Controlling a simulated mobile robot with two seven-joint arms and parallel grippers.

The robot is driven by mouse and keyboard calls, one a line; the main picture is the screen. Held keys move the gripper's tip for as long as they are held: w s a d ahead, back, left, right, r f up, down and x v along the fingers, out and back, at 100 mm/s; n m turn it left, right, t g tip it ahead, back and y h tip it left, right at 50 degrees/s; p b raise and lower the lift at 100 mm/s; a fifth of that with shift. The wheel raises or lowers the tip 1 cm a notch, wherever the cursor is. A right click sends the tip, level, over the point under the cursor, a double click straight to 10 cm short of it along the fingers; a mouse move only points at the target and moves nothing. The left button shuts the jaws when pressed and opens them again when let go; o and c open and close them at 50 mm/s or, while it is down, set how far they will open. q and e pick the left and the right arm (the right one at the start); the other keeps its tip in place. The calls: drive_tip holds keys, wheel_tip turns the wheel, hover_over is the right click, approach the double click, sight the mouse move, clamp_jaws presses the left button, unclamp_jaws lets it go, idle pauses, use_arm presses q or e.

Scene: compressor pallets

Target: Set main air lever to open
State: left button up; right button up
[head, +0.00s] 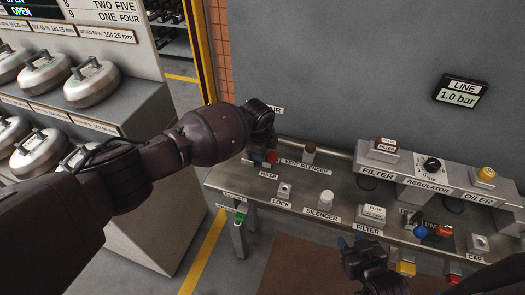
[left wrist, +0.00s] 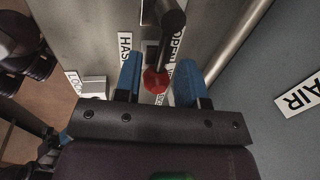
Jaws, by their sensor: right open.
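The main air lever (left wrist: 171,32) shows in the left wrist view as a dark bar with a red knob (left wrist: 155,80) at its end. An upright label beside it, partly hidden by the bar, appears to read OPEN (left wrist: 177,42). My left gripper (left wrist: 158,72) is open, its blue fingers on either side of the knob with gaps showing. In the head view the red knob (head: 271,156) shows beside my left gripper (head: 259,158), whose arm hides much of that spot. My right gripper (head: 354,243) is open and empty, low over the bench's front.
The metal bench (head: 300,183) carries a lock fitting (head: 284,191), a silencer (head: 326,199), a vent silencer (head: 309,152), a filter block (head: 372,215) and a regulator (head: 431,166). A gauge reading 1.0 bar (head: 460,93) hangs on the wall.

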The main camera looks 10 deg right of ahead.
use_arm(q)
wheel_tip(320, 180, up, 10)
drive_tip(key=s+p, duration=0.1)
drive_tip(key=s, duration=0.1)
drive_tip(key=shift+a, duration=0.35)
drive_tip(key=shift+f, duration=0.1)
